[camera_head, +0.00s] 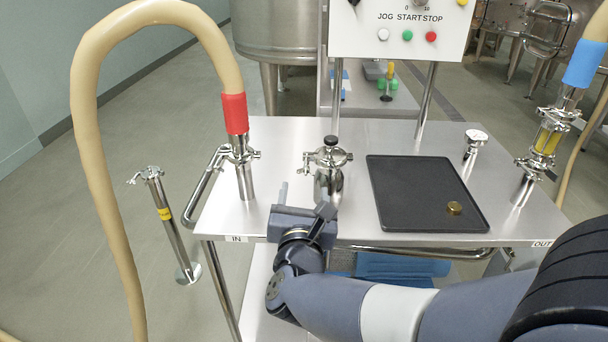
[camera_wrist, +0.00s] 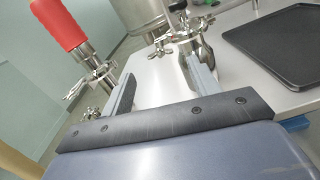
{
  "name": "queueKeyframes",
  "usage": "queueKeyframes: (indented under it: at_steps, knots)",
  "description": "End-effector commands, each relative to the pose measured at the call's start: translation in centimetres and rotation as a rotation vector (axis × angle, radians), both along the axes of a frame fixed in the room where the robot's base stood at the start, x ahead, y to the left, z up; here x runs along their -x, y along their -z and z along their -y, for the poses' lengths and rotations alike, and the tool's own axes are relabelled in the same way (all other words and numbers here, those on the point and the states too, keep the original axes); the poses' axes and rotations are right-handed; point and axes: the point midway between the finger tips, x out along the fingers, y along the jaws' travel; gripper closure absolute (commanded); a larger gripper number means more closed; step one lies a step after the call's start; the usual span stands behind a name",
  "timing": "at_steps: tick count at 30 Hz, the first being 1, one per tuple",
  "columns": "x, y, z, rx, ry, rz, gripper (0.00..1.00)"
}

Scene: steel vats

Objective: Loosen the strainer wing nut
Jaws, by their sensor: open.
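A short steel fitting with a black knob on top (camera_head: 330,180), which looks like the strainer, stands upright near the middle of the steel table. A clamp (camera_head: 328,157) rings its upper part, with what looks like its wing nut (camera_head: 308,158) on the left side. In the wrist view the clamp's wing nut (camera_wrist: 156,54) shows beyond and between my fingers. My gripper (camera_head: 303,188) is open and empty, in front of the fitting; the wrist view shows its two fingers apart (camera_wrist: 160,72). The right finger overlaps the fitting in that view; I cannot tell whether they touch.
A beige hose with a red cuff (camera_head: 235,113) joins a clamped pipe on the left. A black tray (camera_head: 410,190) holds a small brass piece (camera_head: 454,208). A sight glass (camera_head: 546,140) under a blue cuff stands at right. A control box (camera_head: 400,30) is behind.

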Motion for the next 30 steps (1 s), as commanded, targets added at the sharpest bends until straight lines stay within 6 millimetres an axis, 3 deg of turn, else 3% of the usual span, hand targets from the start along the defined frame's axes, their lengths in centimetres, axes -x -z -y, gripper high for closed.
queueKeyframes:
  at_steps: [6, 12, 23, 30]
  knots:
    - [-4.1, 0.1, 0.3, 0.002, 0.004, -0.002, 0.42]
    - [-6.1, 0.0, 0.3, 0.0, 0.001, -0.001, 0.42]
    - [-6.5, 0.0, 0.3, 0.002, -0.001, -0.002, 0.42]
    - [-6.5, 0.0, 0.2, 0.002, -0.001, -0.001, 0.61]
